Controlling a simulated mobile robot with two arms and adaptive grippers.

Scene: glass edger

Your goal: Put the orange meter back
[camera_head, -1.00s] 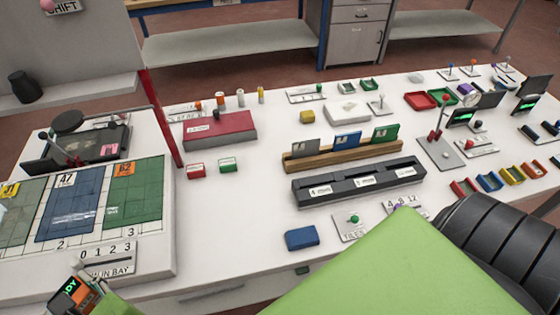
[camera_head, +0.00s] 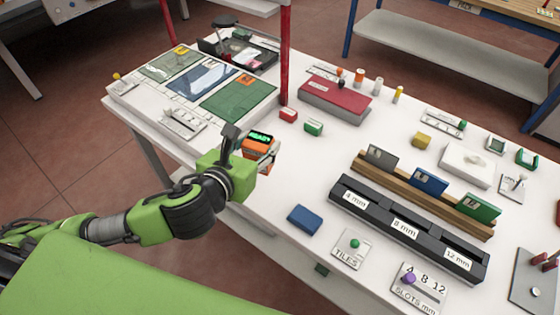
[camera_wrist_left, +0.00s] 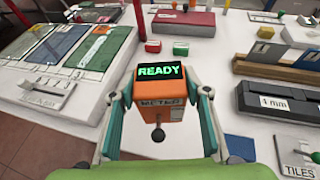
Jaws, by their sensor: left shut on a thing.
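The orange meter (camera_head: 258,145) has a black screen with green text and is held by my left gripper (camera_head: 251,153) above the front edge of the white table. In the left wrist view the meter (camera_wrist_left: 160,108) reads READY, has a METER label and a dark knob below it. The fingers of my left gripper (camera_wrist_left: 160,100) close on it from both sides. My right gripper is in neither view.
A tray with green and blue panels (camera_head: 238,99) lies to the left, with a lever plate (camera_head: 184,122) at its front. A black slotted rack (camera_head: 405,229) stands to the right.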

